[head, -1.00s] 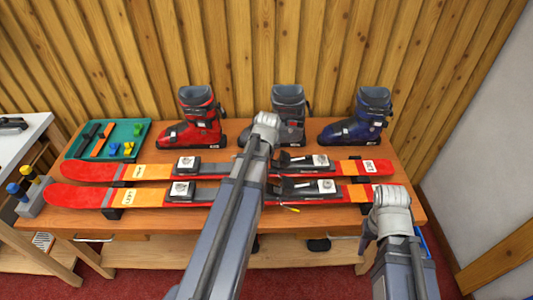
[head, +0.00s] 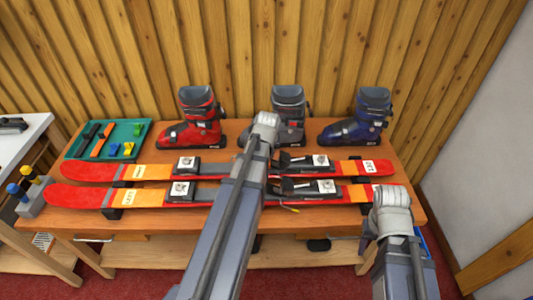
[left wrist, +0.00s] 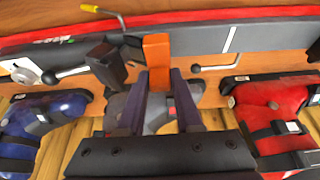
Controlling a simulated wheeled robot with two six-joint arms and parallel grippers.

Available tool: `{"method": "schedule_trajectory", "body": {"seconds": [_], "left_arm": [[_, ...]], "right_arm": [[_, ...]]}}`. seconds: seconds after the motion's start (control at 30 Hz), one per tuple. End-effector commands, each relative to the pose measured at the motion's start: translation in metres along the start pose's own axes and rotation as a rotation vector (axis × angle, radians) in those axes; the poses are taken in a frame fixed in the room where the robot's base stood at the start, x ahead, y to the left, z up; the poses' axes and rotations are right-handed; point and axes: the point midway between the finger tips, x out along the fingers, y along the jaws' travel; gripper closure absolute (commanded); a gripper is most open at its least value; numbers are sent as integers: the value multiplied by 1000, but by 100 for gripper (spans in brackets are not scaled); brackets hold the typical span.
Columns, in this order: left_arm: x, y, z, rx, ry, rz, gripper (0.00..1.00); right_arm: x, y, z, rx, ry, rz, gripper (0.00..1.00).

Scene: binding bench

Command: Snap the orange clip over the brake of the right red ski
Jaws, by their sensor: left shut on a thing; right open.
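Two red skis lie across the bench. The front ski (head: 225,193) has a tag that reads LEFT; the rear ski (head: 225,169) has a tag too small to read surely. In the left wrist view, my left gripper (left wrist: 160,85) is shut on the orange clip (left wrist: 157,52), which stands up between its fingers beside a red ski (left wrist: 205,40). A dark brake pad (left wrist: 108,62) is just left of the clip; I cannot tell whether they touch. In the head view my left arm hides clip and fingers. My right gripper (head: 366,240) is open and empty at the bench's front edge.
Red (head: 195,125), grey (head: 290,100) and blue (head: 358,120) boots stand behind the skis. A green tray (head: 138,130) with straps and small clips is at the back left. A grey holder with bottles (head: 33,190) stands at the left front. A yellow-tipped lever (left wrist: 103,12) sticks out nearby.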

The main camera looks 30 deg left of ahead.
Motion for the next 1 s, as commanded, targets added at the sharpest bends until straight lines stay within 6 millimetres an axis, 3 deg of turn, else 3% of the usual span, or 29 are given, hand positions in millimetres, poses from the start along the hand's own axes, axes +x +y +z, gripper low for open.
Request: {"method": "schedule_trajectory", "body": {"seconds": [1.0], "left_arm": [[16,0,6,0,0,0,100]], "right_arm": [[17,-2,-1,0,0,0,50]]}}
